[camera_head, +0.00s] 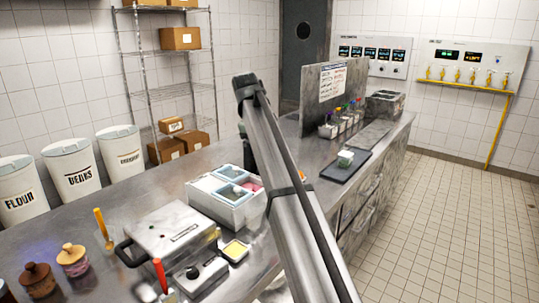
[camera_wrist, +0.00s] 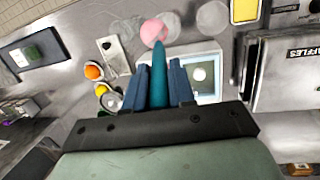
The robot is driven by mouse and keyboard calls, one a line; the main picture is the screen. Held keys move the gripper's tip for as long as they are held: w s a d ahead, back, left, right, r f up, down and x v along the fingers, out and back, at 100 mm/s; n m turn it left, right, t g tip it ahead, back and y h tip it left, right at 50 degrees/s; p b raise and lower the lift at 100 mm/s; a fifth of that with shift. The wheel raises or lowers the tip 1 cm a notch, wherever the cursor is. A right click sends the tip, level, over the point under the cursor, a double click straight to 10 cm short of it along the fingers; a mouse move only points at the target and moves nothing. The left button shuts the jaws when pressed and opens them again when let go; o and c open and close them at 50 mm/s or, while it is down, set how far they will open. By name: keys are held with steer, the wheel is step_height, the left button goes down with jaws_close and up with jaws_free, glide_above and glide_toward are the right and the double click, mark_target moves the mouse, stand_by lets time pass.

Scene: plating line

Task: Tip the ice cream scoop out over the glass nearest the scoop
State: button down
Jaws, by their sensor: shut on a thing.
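In the wrist view my gripper (camera_wrist: 157,66) is shut on the teal handle of the scoop (camera_wrist: 159,80). A ball of pink ice cream (camera_wrist: 153,31) shows at the scoop's far end; the bowl itself is hard to make out. Close beside the pink ball on the right is a pale round outline, perhaps a glass (camera_wrist: 171,24). A second such outline, perhaps another glass (camera_wrist: 212,18), lies farther right. Whether the ball is over either rim cannot be told. In the head view my arm hides the gripper, the scoop and any glasses.
The white ice cream box (camera_head: 215,208) stands on the steel counter, its blue-rimmed tub (camera_wrist: 213,56) below the gripper. A waffle maker (camera_head: 168,238) and a yellow tray (camera_head: 235,251) are near it.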

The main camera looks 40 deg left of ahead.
steer(key=shift+s+a+x, duration=0.1)
steer(key=shift+x, duration=0.7)
steer(key=shift+s+a+x, duration=0.1)
steer(key=shift+s+x, duration=0.05)
steer(key=shift+x, duration=0.6)
steer(key=shift+s+a+x, duration=0.1)
steer(key=shift+a+x, duration=0.05)
steer(key=shift+x, duration=0.65)
steer(key=d+y, duration=0.1)
steer(key=w+d+g+y, duration=0.1)
steer(key=shift+w+d+r+y, duration=0.15)
steer(key=shift+d+y, duration=0.1)
steer(key=shift+y, duration=0.05)
steer(key=shift+w+d+f+g+y, duration=0.25)
steer(key=shift+w+d+g+y, duration=0.35)
steer(key=shift+d+y, duration=0.3)
steer(key=shift+w+d+f+g+y, duration=0.2)
steer(key=shift+w+d+g+y, duration=0.15)
steer(key=shift+d+g+y, duration=0.55)
steer(key=shift+w+d+f+g+y, duration=0.25)
steer(key=shift+w+d+g+y, duration=0.25)
steer(key=shift+y, duration=0.6)
steer(key=shift+r, duration=0.1)
steer(key=shift+r, duration=2.95)
